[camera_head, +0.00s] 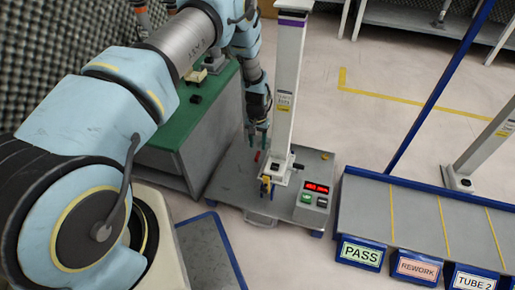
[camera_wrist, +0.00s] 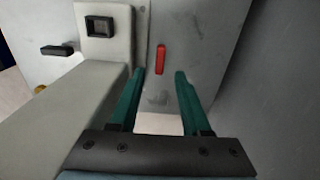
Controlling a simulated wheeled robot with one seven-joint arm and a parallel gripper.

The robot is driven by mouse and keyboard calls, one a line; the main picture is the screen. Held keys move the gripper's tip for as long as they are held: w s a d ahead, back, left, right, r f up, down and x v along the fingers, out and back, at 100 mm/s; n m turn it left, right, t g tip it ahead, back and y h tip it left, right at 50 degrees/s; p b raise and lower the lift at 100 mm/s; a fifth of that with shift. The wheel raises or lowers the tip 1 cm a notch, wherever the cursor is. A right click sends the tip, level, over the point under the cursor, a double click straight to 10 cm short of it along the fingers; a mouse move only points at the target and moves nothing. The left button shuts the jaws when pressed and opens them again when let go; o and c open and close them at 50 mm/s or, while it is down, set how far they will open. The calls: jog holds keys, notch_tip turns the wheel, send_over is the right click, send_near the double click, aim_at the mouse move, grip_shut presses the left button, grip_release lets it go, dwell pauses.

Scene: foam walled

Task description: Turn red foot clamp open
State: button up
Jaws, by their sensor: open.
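The red foot clamp (camera_wrist: 160,59) is a small red lever on a grey plate in the wrist view, pointing up and down in the picture. In the head view the red clamp (camera_head: 257,156) shows small on the grey base plate (camera_head: 225,180), left of the white column's foot. My gripper (camera_wrist: 157,74) has two green fingers spread apart with nothing between them. The red lever lies just beyond the fingertips, between their lines. In the head view my gripper (camera_head: 257,138) hangs down just above the clamp, left of the column. I cannot tell if it touches anything.
The white column (camera_head: 288,90) stands close right of my gripper. A yellow clamp (camera_head: 266,184) and a red display box (camera_head: 316,190) sit at its front. A green-topped bench (camera_head: 200,110) is left. Trays marked PASS (camera_head: 361,253) and REWORK (camera_head: 417,268) are right.

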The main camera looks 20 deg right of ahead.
aim_at(257, 154)
jog(key=shift+r+p, duration=0.55)
jog(key=shift+r, duration=2.1)
jog(key=w+a+r+n, duration=0.2)
jog(key=a+r, duration=0.7)
jog(key=r, duration=0.2)
jog(key=w+a+r+n, duration=0.1)
jog(key=w+a+r, duration=0.1)
jog(key=a+r, duration=0.75)
jog(key=s+a+r+n+t+p, duration=0.15)
jog(key=s+a+r+n, duration=0.25)
jog(key=s+a+r, duration=1.3)
notch_tip(257, 154, up, 32)
jog(key=w+a+p, duration=0.1)
jog(key=w+p, duration=0.1)
jog(key=p, duration=3.1)
jog(key=shift+a+f+p, duration=0.15)
jog(key=shift+a+p, duration=0.05)
jog(key=shift+p, duration=0.15)
